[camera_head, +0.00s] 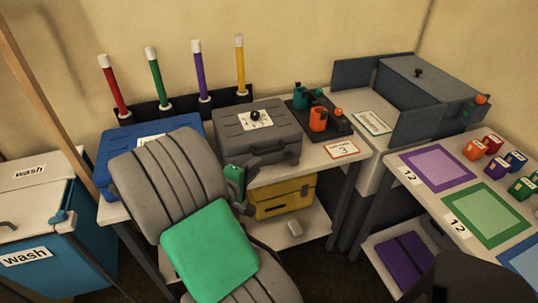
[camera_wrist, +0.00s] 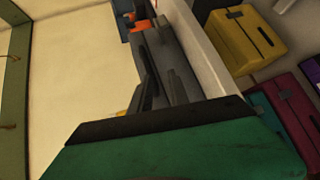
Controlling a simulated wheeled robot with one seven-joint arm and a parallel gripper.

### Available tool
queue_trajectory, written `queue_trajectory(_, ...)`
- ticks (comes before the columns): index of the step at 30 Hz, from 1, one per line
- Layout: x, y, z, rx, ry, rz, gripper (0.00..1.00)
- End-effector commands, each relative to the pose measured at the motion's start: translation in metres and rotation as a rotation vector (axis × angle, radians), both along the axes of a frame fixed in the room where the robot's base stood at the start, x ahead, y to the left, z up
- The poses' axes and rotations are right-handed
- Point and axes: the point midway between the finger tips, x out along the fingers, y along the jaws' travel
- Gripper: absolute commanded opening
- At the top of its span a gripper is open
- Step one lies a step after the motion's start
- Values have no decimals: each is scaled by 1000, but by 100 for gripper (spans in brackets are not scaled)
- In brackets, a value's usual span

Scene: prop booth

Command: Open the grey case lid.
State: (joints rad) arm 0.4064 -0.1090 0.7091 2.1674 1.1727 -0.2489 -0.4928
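The grey case (camera_head: 258,135) stands on the table with its lid down. A white label and a dark round knob (camera_head: 255,115) are on the lid, and a handle is on its front. In the wrist view the case (camera_wrist: 165,60) is seen close, turned sideways and partly hidden. My gripper (camera_head: 238,184), green and dark, is by the front left of the case, below lid height. Its fingertips are not clear, so I cannot tell whether it is open or touches the case.
A blue case (camera_head: 118,152) is left, partly behind my arm. Coloured tubes (camera_head: 156,78) stand behind. Orange and green cups (camera_head: 318,118) are right of the grey case. A yellow case (camera_head: 283,198) is on the shelf below. A grey box (camera_head: 425,82) stands further right.

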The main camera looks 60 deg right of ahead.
Motion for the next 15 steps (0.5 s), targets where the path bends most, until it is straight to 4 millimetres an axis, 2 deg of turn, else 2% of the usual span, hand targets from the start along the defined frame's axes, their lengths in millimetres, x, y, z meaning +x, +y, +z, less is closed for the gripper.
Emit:
queue_trajectory(1,-9,-8,1,-56,73,13,22)
queue_trajectory(4,-13,-18,8,-113,141,31,22)
queue_trajectory(15,-14,-82,2,-115,137,30,22)
